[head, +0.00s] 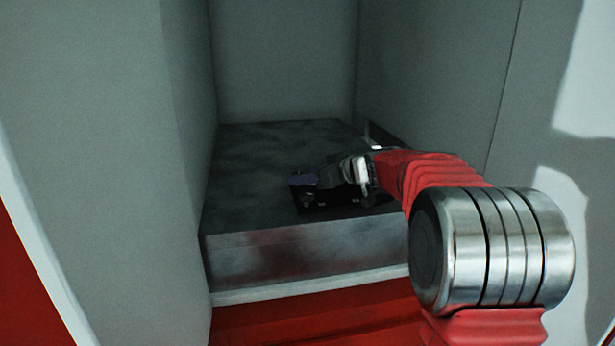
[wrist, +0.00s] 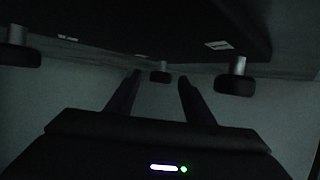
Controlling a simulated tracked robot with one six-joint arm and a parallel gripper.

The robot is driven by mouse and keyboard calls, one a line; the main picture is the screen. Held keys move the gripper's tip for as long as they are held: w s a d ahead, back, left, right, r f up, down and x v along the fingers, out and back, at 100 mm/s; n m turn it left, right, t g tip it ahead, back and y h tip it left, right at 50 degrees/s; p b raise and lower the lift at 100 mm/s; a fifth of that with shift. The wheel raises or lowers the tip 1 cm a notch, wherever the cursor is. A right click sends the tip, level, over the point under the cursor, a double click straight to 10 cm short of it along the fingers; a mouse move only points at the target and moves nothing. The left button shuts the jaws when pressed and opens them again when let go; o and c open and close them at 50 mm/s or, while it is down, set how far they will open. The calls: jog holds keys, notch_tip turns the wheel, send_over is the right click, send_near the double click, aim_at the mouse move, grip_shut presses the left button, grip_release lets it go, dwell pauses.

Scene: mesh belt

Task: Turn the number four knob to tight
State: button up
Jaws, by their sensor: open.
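In the wrist view, a dark knob on a short pale stem (wrist: 160,75) shows between the fingers of my gripper (wrist: 159,76), beyond or near the tips. My gripper is open; I cannot tell whether it touches the knob. Another knob (wrist: 234,84) is at the right and a third knob (wrist: 15,55) at the left edge. They sit by a dark panel (wrist: 130,20) with small pale labels (wrist: 217,45), which I cannot read, so which knob is number four is unclear. In the head view my gripper (head: 308,182) is low over a dark plate (head: 340,207).
A grey metal block (head: 250,165) with a flat top fills the recess. Grey walls (head: 290,60) close it in at the left, right and back. A red ledge (head: 290,315) lies in front. The left part of the block's top is clear.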

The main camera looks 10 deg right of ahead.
jog(key=shift+c, duration=0.2)
jog(key=c, duration=0.9)
jog(key=shift+d, duration=0.2)
jog(key=shift+c, duration=0.6)
jog(key=shift+a, duration=0.15)
